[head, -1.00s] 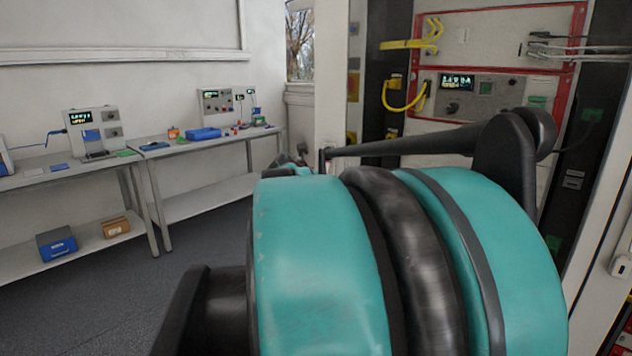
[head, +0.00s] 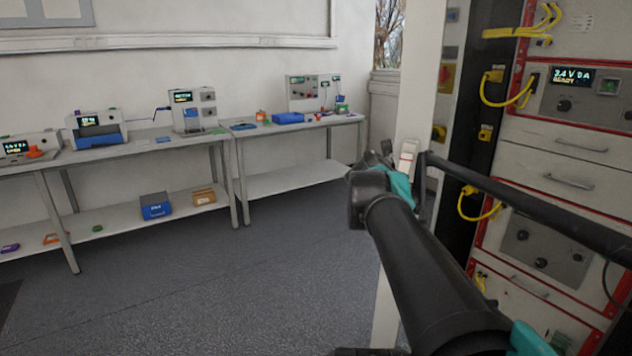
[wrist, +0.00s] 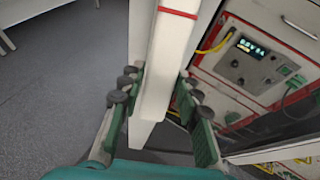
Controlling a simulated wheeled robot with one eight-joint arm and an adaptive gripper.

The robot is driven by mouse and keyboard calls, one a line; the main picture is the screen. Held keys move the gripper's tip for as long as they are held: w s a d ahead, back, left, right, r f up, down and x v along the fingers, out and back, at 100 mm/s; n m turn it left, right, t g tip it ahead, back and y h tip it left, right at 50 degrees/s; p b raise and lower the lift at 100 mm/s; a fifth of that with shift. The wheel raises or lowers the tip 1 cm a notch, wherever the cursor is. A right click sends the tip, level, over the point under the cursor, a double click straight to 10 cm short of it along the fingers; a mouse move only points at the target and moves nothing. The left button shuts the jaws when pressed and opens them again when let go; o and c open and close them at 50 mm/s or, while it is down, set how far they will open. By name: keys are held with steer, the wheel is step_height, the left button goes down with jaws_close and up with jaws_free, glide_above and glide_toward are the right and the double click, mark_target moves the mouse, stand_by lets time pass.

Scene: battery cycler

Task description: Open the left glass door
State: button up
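The left door's white upright frame (head: 418,85) stands at the left edge of the rack cabinet; its glass is hard to make out. A pale handle (head: 408,152) with a red band is on this upright. In the wrist view the white handle bar (wrist: 168,60) runs between the two fingers of my gripper (wrist: 160,98). The fingers are apart, one on each side of the bar, and I cannot tell whether either touches it. In the head view my gripper (head: 385,178) is at the handle, partly hidden by my own arm.
The rack cabinet (head: 575,150) holds red-edged instruments and yellow cables (head: 505,95) at right. Benches (head: 300,126) with instruments line the left wall. Grey floor (head: 230,290) between the benches and cabinet is clear.

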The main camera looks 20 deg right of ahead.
steer(key=shift+o, duration=1.2)
steer(key=v, duration=0.7)
steer(key=shift+s+a, duration=0.2)
steer(key=shift+o, duration=0.2)
steer(key=shift+w, duration=0.1)
